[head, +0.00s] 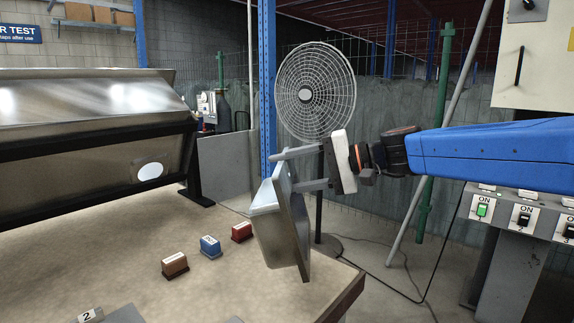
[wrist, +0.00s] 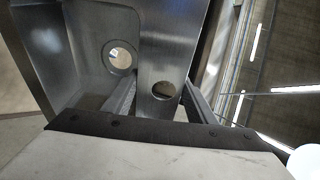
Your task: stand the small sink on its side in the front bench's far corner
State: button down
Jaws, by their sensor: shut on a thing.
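The small sink (head: 284,225) is a grey metal basin with a flange. It is tilted on edge near the far right corner of the front bench (head: 120,250). My gripper (head: 303,168) is shut on the sink's upper part, with one finger on each side of it. In the wrist view the sink (wrist: 85,45) fills the upper left, with a round hole in the basin and another in the flange. The gripper (wrist: 155,100) shows below it there. I cannot tell whether the sink's lower edge touches the bench.
Brown (head: 175,265), blue (head: 210,246) and red (head: 241,232) small blocks lie on the bench left of the sink. A large steel sink (head: 90,110) sits on a black rack at the left. A fan (head: 315,90) stands behind the bench. A switch panel (head: 520,212) is at the right.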

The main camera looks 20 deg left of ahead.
jog(key=shift+f, duration=3.2)
jog(key=c, duration=0.7)
grip_release()
jog(key=shift+d, duration=0.1)
jog(key=v, duration=1.7)
jog(key=shift+w, duration=0.15)
jog(key=shift+d, duration=0.1)
jog(key=s+d+f+t+h, duration=0.2)
jog(key=s+d+f+h, duration=0.3)
jog(key=d, duration=0.6)
jog(key=s+d+f+m+t+h, duration=0.1)
jog(key=s+d+f+h, duration=0.4)
jog(key=s+d+f, duration=0.5)
jog(key=s+d+f+t+h, duration=0.2)
jog(key=s+d+f+h, duration=0.3)
jog(key=d+f, duration=0.6)
jog(key=s+d, duration=0.1)
jog(key=s, duration=0.1)
jog(key=shift+s+t, duration=0.35)
jog(key=shift+t, duration=0.05)
